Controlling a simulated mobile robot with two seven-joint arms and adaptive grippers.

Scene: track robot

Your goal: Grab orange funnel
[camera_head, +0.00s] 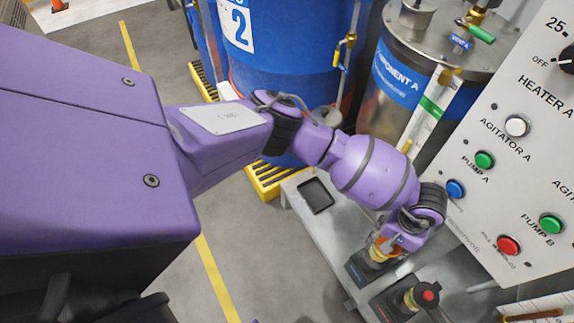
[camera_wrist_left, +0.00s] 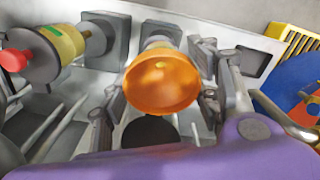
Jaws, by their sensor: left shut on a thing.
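The orange funnel (camera_head: 383,247) is at the front of the metal bench in the head view, largely covered by my left gripper (camera_head: 390,243). In the left wrist view the orange funnel (camera_wrist_left: 162,84) is in the middle with its wide mouth facing the camera, between the two grey fingers of the left gripper (camera_wrist_left: 162,95). The left gripper is shut on the funnel. A pale fitting on a dark block shows behind the funnel; whether the funnel touches it I cannot tell. My right gripper is not in view.
A fitting with a red cap (camera_head: 428,295) stands beside the funnel; its yellow body (camera_wrist_left: 66,42) shows in the wrist view. A black tray (camera_head: 315,195) lies on the bench. A control panel (camera_head: 520,150) rises at right. Blue drum (camera_head: 285,70) and steel tank (camera_head: 385,110) stand behind.

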